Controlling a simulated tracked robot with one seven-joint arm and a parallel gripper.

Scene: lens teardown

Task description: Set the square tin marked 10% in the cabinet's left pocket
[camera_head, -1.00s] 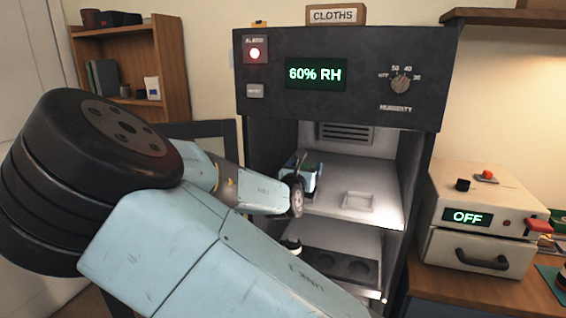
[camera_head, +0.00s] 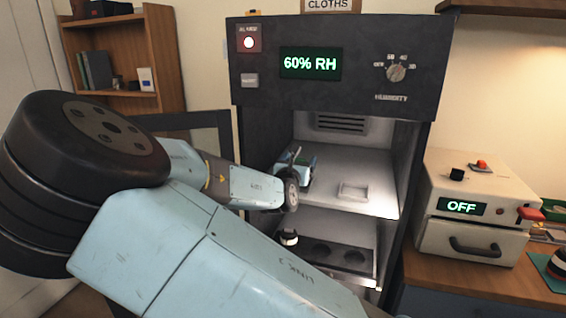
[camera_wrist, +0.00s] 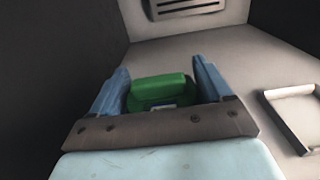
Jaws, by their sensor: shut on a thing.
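My gripper (camera_wrist: 165,95) is inside the cabinet (camera_head: 418,150), over the left part of its upper shelf. Its two blue fingers are shut on a green tin (camera_wrist: 160,90) in the wrist view. A small pale label shows low on the tin, but its marking cannot be read. In the head view the tin is mostly hidden by my gripper. A square raised-rim pocket (camera_head: 352,191) on the right of the shelf is empty; it also shows in the wrist view (camera_wrist: 292,120). The left pocket is not visible. I cannot tell whether the tin touches the shelf.
The lower shelf (camera_head: 350,237) has round wells, with a small black-and-white piece (camera_head: 289,237) at its left. The cabinet's dark side wall (camera_wrist: 50,70) is close on the left. A white oven-like box (camera_head: 470,215) reading OFF stands on the right bench.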

